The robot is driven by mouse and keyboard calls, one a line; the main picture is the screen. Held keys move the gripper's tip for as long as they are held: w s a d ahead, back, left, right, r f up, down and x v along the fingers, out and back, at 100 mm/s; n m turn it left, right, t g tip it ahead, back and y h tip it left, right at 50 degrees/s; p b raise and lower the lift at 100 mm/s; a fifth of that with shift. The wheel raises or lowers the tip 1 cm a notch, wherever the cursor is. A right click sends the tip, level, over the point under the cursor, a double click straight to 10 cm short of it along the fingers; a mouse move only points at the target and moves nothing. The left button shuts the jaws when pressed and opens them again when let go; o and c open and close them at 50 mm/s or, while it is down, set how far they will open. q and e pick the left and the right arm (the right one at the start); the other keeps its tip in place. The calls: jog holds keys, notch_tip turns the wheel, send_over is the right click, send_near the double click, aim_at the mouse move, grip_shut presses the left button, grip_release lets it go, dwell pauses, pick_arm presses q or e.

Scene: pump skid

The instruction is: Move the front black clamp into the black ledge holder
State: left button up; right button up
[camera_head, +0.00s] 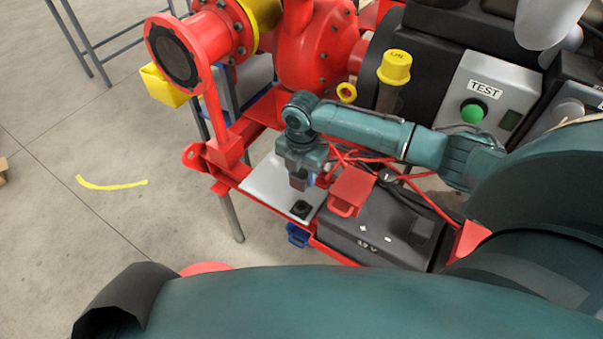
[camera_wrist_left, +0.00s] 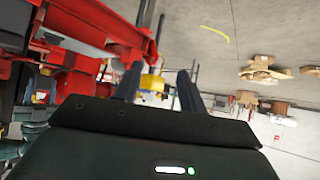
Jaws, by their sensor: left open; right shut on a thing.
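My right gripper (camera_head: 298,182) points down over the grey ledge plate (camera_head: 262,187) on the red skid frame. It is shut on a small dark thing, taken to be the black clamp, whose shape is mostly hidden by the fingers. A small black square piece, which looks like the black ledge holder (camera_head: 301,209), sits at the plate's front corner, just below and right of the gripper's tips. The gripper looks apart from it. My left gripper (camera_wrist_left: 160,88) is open and empty in the left wrist view, away from the ledge.
A red open holder (camera_head: 351,190) and red cables stand right of the gripper, by a dark grey box (camera_head: 375,228). A blue holder (camera_head: 298,235) hangs at the front edge. A red pump (camera_head: 318,45) and a yellow bin (camera_head: 163,86) are behind.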

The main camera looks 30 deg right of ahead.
jog(key=shift+f, duration=0.9)
notch_tip(320, 180, down, 3)
jog(key=b, duration=0.4)
jog(key=shift+f, duration=0.1)
jog(key=shift+f+b, duration=0.75)
jog(key=shift+b, duration=0.05)
jog(key=shift+f+b, duration=0.45)
jog(key=shift+b, duration=0.05)
jog(key=shift+r+p, duration=0.4)
pick_arm(q)
jog(key=shift+w+d+f+t+h, duration=0.2)
jog(key=shift+d+f+t+h, duration=0.1)
jog(key=shift+d, duration=0.2)
jog(key=shift+w+d+f+t+h, duration=0.2)
jog(key=shift+d+h, duration=0.1)
jog(key=shift+d, duration=0.15)
jog(key=shift+a+r, duration=0.1)
jog(key=shift+r, duration=0.05)
jog(key=shift+r+p, duration=0.2)
jog(key=shift+p, duration=0.2)
jog(key=shift+r+p, duration=0.3)
jog(key=shift+p, duration=0.05)
